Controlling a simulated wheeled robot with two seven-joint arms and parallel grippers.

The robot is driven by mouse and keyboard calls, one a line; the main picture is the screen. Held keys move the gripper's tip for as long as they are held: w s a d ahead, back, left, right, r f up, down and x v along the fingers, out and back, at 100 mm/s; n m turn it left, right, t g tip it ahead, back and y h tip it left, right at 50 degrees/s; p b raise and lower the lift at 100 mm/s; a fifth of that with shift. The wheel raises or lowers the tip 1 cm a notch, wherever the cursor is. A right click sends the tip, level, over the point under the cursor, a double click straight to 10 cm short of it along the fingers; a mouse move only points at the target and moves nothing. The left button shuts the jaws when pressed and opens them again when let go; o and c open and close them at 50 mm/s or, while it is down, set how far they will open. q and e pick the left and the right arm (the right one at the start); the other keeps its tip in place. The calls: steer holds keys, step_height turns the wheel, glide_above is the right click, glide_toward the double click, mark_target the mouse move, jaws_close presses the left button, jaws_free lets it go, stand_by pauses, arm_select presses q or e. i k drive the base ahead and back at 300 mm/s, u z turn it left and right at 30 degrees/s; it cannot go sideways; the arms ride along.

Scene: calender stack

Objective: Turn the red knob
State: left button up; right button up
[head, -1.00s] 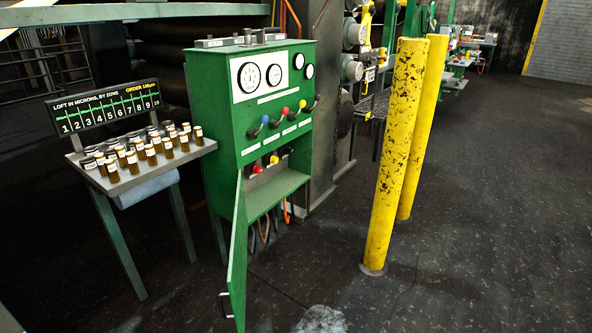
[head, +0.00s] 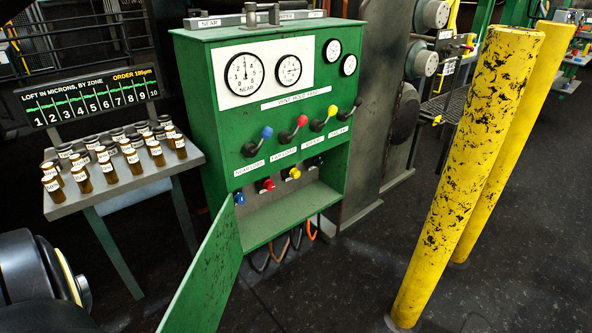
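The green control cabinet (head: 205,95) stands in the middle of the head view. On its front is a row of levers with ball ends, including a red-ended lever (head: 302,120) between a blue-ended lever (head: 266,131) and a yellow-ended lever (head: 331,112). Below, in the open lower compartment, sits a red knob (head: 267,184), with a blue knob (head: 239,198) to its left and a yellow knob (head: 294,173) to its right. The cabinet's green door (head: 208,275) hangs open toward me. Neither gripper is in view; part of my arm shows at the lower left.
A side table (head: 137,190) with several brown sample jars stands left of the cabinet, under a zone display board (head: 90,95). Two yellow posts (head: 470,175) stand at the right. Dark floor is clear between the posts and the cabinet.

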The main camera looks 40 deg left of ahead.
mark_target(268, 185)
steer(key=i, duration=1.25)
steer(key=u, duration=2.95)
